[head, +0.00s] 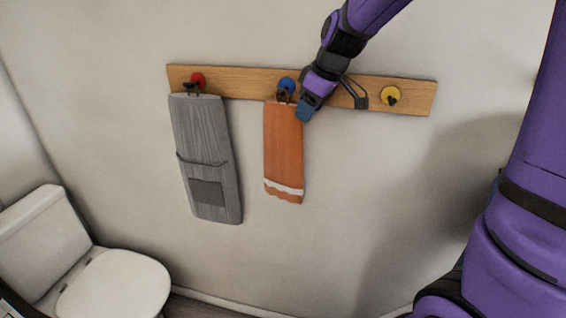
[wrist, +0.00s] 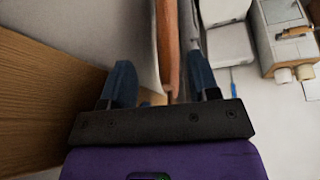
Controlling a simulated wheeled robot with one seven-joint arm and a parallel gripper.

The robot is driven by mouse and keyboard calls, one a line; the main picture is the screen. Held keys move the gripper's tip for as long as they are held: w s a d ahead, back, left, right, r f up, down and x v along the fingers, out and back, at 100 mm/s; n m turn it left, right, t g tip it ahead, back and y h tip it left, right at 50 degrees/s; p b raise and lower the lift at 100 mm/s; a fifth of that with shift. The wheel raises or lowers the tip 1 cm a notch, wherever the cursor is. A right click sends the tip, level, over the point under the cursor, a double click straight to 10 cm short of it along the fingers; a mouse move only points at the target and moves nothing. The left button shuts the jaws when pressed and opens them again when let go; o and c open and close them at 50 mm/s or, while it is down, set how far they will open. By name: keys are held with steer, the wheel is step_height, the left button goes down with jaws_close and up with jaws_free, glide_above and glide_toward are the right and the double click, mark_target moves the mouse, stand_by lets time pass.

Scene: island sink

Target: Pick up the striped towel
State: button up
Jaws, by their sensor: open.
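The orange towel (head: 283,150) with a white stripe near its lower edge hangs from the blue hook (head: 287,84) on a wall rack. My gripper (head: 306,106) is at the towel's upper right edge. In the wrist view my gripper (wrist: 161,80) is open, with its two blue fingers apart. The towel shows edge-on as an orange strip (wrist: 168,45) between the lines of the fingers. I cannot tell whether a finger touches it.
The wooden rack board (head: 240,87) runs along the wall; it shows close at left in the wrist view (wrist: 40,100). A grey cloth (head: 207,150) with a pocket hangs left on the red hook (head: 197,78). The yellow hook (head: 390,96) is empty. A toilet (head: 115,283) stands lower left.

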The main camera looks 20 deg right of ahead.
mark_target(300, 123)
steer(key=x, duration=0.5)
steer(key=shift+s+a, duration=0.1)
steer(key=shift+a, duration=0.2)
jaws_close()
